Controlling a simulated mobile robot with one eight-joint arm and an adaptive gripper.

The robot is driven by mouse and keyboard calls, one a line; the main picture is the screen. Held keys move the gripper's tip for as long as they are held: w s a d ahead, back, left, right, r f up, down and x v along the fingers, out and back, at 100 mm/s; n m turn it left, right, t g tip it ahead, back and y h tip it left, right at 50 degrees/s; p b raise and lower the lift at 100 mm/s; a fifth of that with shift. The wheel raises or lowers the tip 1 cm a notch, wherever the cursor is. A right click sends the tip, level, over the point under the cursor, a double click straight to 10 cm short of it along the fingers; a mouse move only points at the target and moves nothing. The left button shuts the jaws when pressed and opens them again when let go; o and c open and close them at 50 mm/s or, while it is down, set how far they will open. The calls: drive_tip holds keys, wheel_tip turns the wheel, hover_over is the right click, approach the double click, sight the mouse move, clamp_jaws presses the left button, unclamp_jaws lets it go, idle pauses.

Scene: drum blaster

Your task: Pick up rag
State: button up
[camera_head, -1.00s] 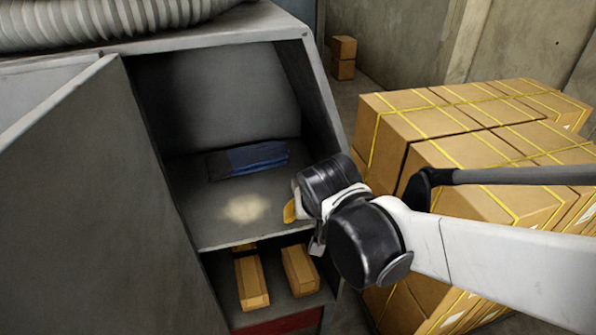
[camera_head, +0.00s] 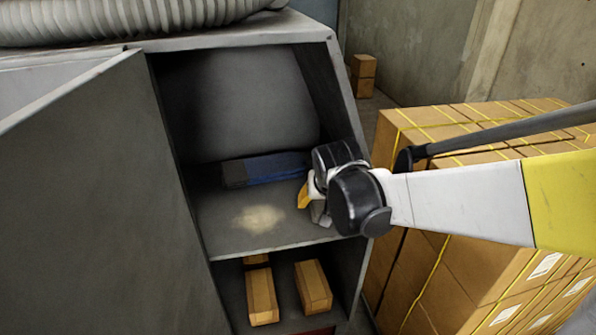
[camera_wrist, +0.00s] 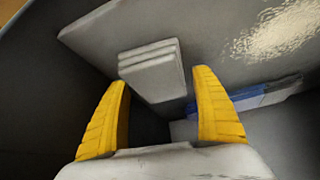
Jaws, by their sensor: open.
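The cabinet door (camera_head: 95,200) stands open on the left. The cabinet's right wall (camera_head: 345,120) is close to my gripper. Small boxes (camera_head: 262,296) sit on the lower shelf. Strapped cartons (camera_head: 470,260) stand to the right. A pale patch (camera_head: 258,218) marks the bare shelf front.

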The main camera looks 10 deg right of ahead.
drive_tip(key=c, duration=0.9)
drive_tip(key=shift+s+r+p, duration=0.1)
drive_tip(key=shift+r+p, duration=0.2)
drive_tip(key=shift+r, duration=0.15)
drive_tip(key=s+a+p, duration=0.1)
drive_tip(key=s, duration=0.5)
drive_tip(key=s+a+p, duration=0.1)
drive_tip(key=s, duration=0.4)
drive_tip(key=s+a+p, duration=0.1)
drive_tip(key=s, duration=0.5)
drive_tip(key=shift+s+a+f, duration=0.1)
drive_tip(key=shift+s+a, duration=0.15)
drive_tip(key=shift+s, duration=0.05)
